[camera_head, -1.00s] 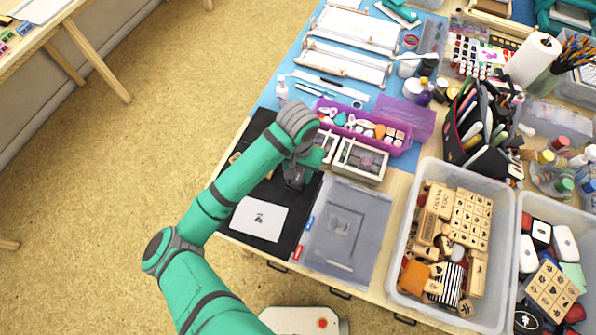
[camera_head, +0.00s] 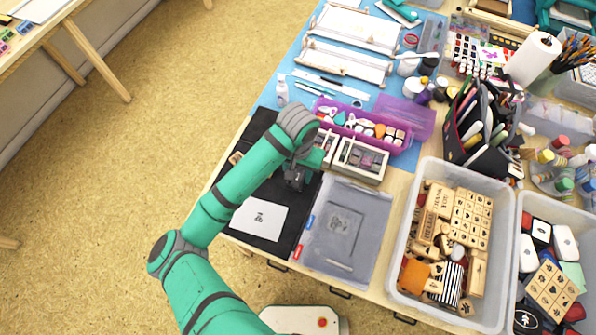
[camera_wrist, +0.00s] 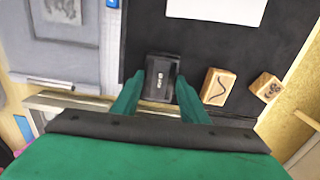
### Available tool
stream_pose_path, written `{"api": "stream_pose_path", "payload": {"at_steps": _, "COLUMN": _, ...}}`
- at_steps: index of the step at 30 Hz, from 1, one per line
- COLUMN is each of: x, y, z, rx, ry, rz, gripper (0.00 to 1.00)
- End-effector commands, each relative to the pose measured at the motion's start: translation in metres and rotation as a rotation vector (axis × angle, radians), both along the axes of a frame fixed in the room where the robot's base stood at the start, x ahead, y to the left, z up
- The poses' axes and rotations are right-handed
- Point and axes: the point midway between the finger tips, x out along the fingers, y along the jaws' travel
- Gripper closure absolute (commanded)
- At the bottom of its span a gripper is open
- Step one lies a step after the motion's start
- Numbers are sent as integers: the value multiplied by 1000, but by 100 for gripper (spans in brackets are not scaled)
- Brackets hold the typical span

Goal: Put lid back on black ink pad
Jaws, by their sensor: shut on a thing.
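The black ink pad (camera_wrist: 160,77) lies on the black mat (camera_wrist: 137,30) in the wrist view, a dark rectangular case with small pale lettering on top. My gripper (camera_wrist: 160,88) has its two green fingers on either side of the case, shut on it. From above I see only the lettered top, so I cannot tell lid from base. In the head view my gripper (camera_head: 296,176) is over the mat, above the white card, and my arm hides part of the case.
Two wooden stamps (camera_wrist: 218,85) (camera_wrist: 265,87) lie right of the case in the wrist view. A stamped white card (camera_head: 258,218) lies on the mat. A grey tray (camera_head: 372,262) is to the right, and wooden boxes (camera_head: 358,160) and a purple case (camera_head: 410,118) stand behind.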

Motion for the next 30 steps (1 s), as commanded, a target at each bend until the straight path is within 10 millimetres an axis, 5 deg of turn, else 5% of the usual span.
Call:
{"api": "stream_pose_path", "payload": {"at_steps": 27, "x": 0, "y": 0, "z": -2, "rx": 1, "ry": 0, "rz": 1, "gripper": 81}}
{"api": "stream_pose_path", "payload": {"at_steps": 28, "x": 0, "y": 0, "z": -2, "rx": 1, "ry": 0, "rz": 1, "gripper": 55}}
{"api": "stream_pose_path", "payload": {"at_steps": 30, "x": 0, "y": 0, "z": -2, "rx": 1, "ry": 0, "rz": 1, "gripper": 39}}
